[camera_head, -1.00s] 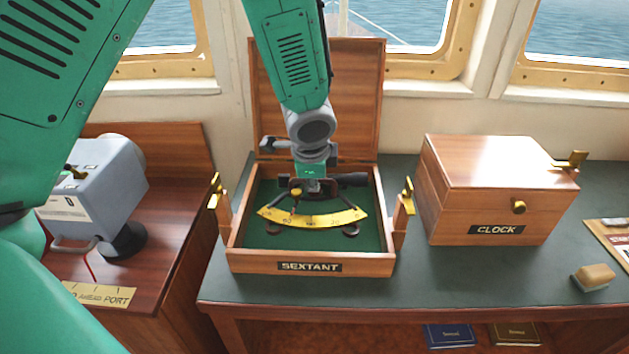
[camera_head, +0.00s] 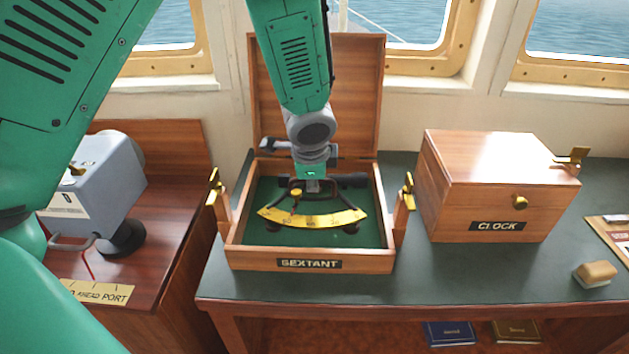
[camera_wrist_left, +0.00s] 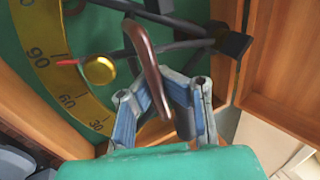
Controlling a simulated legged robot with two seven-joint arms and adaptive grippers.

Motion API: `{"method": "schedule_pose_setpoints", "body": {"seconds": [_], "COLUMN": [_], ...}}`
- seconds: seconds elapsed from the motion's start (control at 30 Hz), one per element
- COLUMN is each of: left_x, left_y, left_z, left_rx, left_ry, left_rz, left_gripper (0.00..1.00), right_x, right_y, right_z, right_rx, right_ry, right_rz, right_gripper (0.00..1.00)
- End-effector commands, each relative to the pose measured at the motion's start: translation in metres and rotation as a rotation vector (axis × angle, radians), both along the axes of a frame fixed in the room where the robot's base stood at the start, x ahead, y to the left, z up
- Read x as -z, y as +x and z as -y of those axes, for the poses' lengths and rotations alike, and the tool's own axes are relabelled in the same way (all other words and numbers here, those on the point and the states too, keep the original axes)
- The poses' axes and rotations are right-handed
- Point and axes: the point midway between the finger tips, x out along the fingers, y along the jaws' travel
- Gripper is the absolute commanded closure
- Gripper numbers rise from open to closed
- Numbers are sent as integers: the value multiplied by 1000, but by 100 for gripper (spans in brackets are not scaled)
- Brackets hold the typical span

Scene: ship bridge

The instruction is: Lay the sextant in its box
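The sextant (camera_head: 313,218) has a yellow graduated arc and a dark frame. It lies inside its open wooden box (camera_head: 310,262), labelled SEXTANT, low over the green lining, with its arc toward the front. My left gripper (camera_head: 312,184) reaches down from above at the sextant's back part. In the left wrist view, the fingers (camera_wrist_left: 170,80) close around the sextant's brown curved handle (camera_wrist_left: 148,62). The arc (camera_wrist_left: 50,75) and a brass knob show beside them. The head view hides the fingertips' contact. My right gripper is out of view.
The box lid (camera_head: 317,80) stands open at the back. Brass-topped wooden latches (camera_head: 402,205) stand at both sides of the box. A closed CLOCK box (camera_head: 490,190) is to the right, with a brush (camera_head: 596,273) beyond. A grey instrument (camera_head: 95,190) stands on the left desk.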

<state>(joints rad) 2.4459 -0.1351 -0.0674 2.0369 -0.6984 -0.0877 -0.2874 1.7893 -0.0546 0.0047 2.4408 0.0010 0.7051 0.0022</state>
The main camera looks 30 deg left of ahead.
Motion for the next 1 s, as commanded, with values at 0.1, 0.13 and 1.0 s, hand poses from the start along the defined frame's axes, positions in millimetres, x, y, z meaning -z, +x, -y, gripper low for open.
{"method": "schedule_pose_setpoints", "body": {"seconds": [0.1, 0.13, 1.0], "left_x": [1, 1, 7], "left_y": [1, 1, 1], "left_z": [0, 0, 0], "left_rx": [1, 1, -1], "left_ry": [1, 1, 7], "left_rz": [5, 5, 15], "left_gripper": [100, 100, 100], "right_x": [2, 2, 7], "right_y": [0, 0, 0], "right_z": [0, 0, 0], "right_rx": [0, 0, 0], "right_ry": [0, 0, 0], "right_rz": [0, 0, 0], "right_gripper": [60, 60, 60]}}
